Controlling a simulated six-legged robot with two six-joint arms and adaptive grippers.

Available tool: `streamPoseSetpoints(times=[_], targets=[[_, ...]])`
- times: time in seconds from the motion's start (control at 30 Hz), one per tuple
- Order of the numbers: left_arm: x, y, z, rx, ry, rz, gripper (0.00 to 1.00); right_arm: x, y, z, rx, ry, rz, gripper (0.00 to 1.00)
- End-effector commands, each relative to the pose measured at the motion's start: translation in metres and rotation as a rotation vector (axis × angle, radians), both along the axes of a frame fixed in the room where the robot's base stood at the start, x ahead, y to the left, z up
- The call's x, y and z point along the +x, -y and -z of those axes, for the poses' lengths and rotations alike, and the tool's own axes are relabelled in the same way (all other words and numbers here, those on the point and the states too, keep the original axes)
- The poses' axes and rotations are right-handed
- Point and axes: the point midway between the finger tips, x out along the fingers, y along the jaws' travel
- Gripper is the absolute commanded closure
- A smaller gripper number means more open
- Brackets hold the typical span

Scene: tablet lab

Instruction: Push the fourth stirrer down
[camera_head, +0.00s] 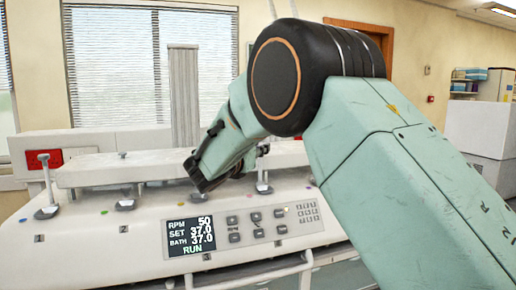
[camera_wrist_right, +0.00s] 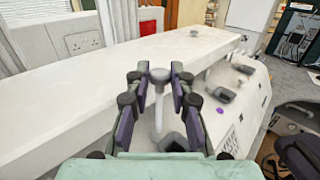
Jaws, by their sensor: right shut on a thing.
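The stirrers stand in a row along the white tester (camera_head: 95,240). In the wrist view, one stirrer (camera_wrist_right: 158,76) has a round grey knob and a pale upright shaft. My right gripper (camera_wrist_right: 158,90) is shut on it near the knob. I cannot read its number. In the head view, my right gripper (camera_head: 203,183) is low over the middle of the row and hides what it holds. The leftmost stirrer (camera_head: 44,172), by number 1, stands tall. Another stirrer (camera_head: 263,180) shows just right of the gripper. My left gripper is not in view.
A long white lid (camera_wrist_right: 100,78) runs close behind the row. Dark cups (camera_wrist_right: 223,95) lie farther along it. The front panel has a lit display (camera_head: 189,236) reading RPM 50 and RUN, with buttons beside it. My right arm blocks the head view's right side.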

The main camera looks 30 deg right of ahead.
Motion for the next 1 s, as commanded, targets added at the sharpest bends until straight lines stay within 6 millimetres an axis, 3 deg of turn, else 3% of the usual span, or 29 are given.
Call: streamPoseSetpoints(times=[0.03, 0.2, 0.57, 0.6, 0.83, 1.0], targets=[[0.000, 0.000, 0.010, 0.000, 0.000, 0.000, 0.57, 0.000, 0.000, 0.013, 0.000, -0.004, 0.000, 1.00], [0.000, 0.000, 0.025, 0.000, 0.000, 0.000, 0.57, 0.000, 0.000, 0.032, 0.000, -0.006, 0.000, 1.00], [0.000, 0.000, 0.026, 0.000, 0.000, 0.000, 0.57, 0.000, 0.000, 0.034, 0.001, -0.006, 0.000, 1.00], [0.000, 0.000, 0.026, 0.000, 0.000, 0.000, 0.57, 0.000, 0.000, 0.034, 0.001, -0.006, 0.000, 0.77], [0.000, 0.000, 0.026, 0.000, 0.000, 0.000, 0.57, 0.000, 0.000, 0.034, 0.001, -0.004, 0.000, 0.58], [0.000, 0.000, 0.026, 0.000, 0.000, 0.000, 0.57, 0.000, 0.000, 0.033, 0.001, -0.004, 0.000, 0.56]])
